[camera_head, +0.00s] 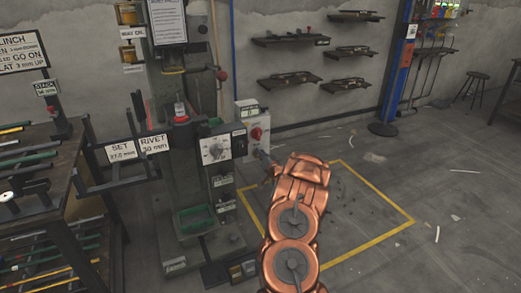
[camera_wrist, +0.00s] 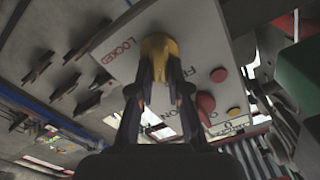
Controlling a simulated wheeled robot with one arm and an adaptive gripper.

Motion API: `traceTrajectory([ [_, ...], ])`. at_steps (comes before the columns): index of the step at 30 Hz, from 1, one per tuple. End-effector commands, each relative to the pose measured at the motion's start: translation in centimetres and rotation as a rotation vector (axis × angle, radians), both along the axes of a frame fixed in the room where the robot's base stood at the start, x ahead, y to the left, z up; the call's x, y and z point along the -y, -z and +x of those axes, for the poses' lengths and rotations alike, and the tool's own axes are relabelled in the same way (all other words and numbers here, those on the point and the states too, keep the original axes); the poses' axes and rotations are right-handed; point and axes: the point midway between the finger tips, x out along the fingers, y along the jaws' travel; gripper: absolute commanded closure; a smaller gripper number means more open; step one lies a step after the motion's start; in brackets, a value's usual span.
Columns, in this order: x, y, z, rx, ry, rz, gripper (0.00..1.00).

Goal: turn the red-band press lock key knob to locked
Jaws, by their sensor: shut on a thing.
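The yellow lock key knob (camera_wrist: 159,46) is at the upper middle of the wrist view, on a pale panel (camera_wrist: 205,45). The panel has red LOCKED lettering on the knob's left and partly covered lettering on its right. My gripper (camera_wrist: 160,78) is shut on the knob, a finger on each side. Which mark the knob points to cannot be told. In the head view my gripper (camera_head: 266,162) reaches the lower part of a grey control box (camera_head: 246,112) on the press (camera_head: 176,85); the knob is too small or hidden there.
A rack with rods (camera_head: 60,190) stands left of the press. Wall shelves (camera_head: 290,38) are behind. Floor inside the yellow outline (camera_head: 385,235) is mostly clear.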

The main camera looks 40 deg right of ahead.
Motion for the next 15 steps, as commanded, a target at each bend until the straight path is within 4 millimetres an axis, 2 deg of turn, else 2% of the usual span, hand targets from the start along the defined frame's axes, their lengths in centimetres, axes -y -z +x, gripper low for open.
traceTrajectory([
  [15,0.49,0.4,-0.23,0.162,0.0,0.464,1.0],
])
